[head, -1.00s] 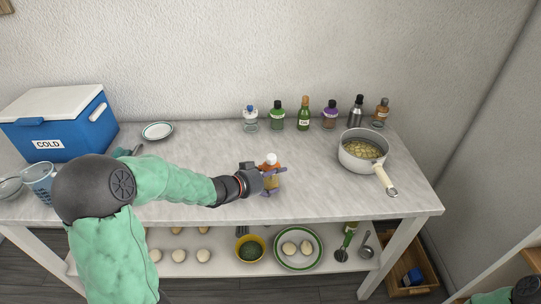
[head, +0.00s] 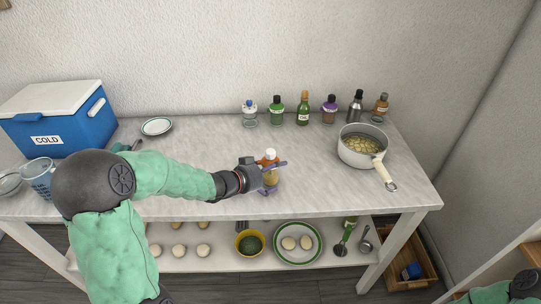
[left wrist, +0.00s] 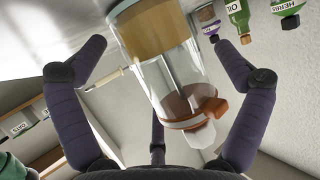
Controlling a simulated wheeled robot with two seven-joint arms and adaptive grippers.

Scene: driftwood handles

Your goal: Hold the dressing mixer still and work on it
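The dressing mixer (head: 270,178) stands upright on the worktop, a clear bottle with amber contents, an orange collar and a pale cap. In the left wrist view the mixer (left wrist: 165,75) shows large, with a tan layer, a clear section, the orange collar and the white cap. My left gripper (head: 275,178) reaches it from the left, with its dark purple fingers on either side. In the left wrist view the fingers of this gripper (left wrist: 163,95) are spread wide, with gaps between them and the mixer. My right gripper is out of view.
Several bottles (head: 303,108) stand along the wall. A pot (head: 352,155) with its handle toward the front is at the right. A blue cooler (head: 85,131) and a small plate (head: 157,127) are at the left. The worktop (head: 205,140) behind my left forearm is clear.

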